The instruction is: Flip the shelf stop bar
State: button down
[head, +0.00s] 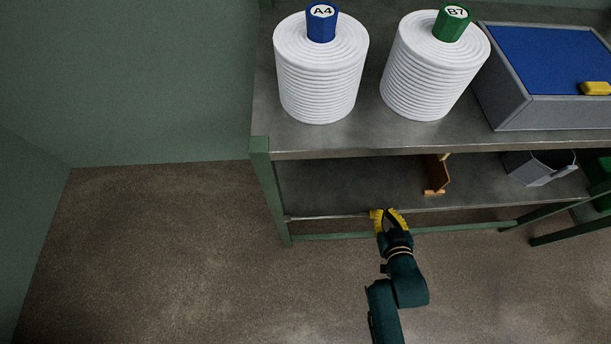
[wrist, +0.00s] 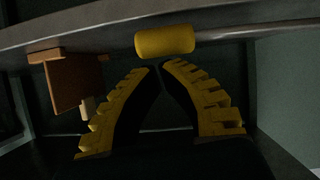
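The stop bar (head: 325,217) is a thin grey rod along the front edge of the lower shelf (head: 330,185). Its yellow cylindrical grip (wrist: 165,41) shows in the wrist view at top centre, with the rod (wrist: 250,28) running off to the right. My gripper (head: 388,210) has yellow ribbed fingers and is at the lower shelf's front edge, at the right end of the rod. In the wrist view the fingertips (wrist: 160,67) are drawn nearly together just short of the grip, with nothing seen between them. Whether they touch the grip is unclear.
An orange-brown bracket (head: 437,175) stands on the lower shelf right of my gripper; a grey bin (head: 540,167) is farther right. Two white yarn cones (head: 320,75) (head: 430,75) and a blue-topped box (head: 550,60) stand on the upper shelf. Floor at left is clear.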

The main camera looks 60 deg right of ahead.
jog(key=shift+f, duration=0.55)
jog(key=shift+r, duration=0.1)
jog(key=d+r+p+v, duration=0.1)
jog(key=p+v, duration=0.5)
jog(key=v, duration=0.6)
jog(key=shift+a+r, duration=0.15)
jog(key=shift+r, duration=0.75)
